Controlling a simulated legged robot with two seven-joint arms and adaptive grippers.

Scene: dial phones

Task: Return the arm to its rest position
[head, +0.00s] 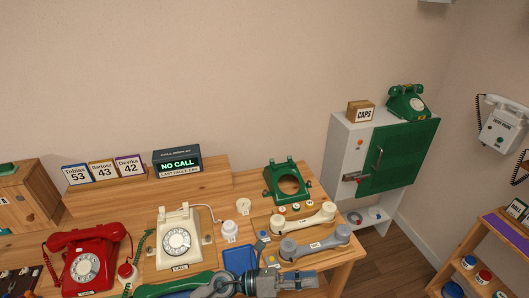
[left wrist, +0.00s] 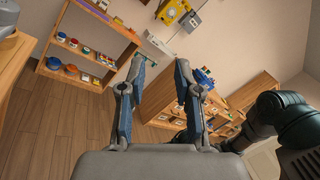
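My left arm (head: 190,287) comes in along the bottom edge of the head view, with its gripper (head: 303,281) pointing right, near the front of the wooden desk. In the left wrist view the two fingers of the left gripper (left wrist: 161,65) stand apart with nothing between them. Below them in that view are only my own grey gripper body and, at right, a dark green arm link of mine. My right gripper does not show in either view.
On the desk (head: 215,187) stand a red phone (head: 84,262), a cream phone (head: 178,240), a green phone shell (head: 287,181), and cream (head: 304,220) and grey (head: 315,242) handsets. A blue tray (head: 238,259) lies close to the gripper. A cabinet with a green door (head: 398,158) stands at right.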

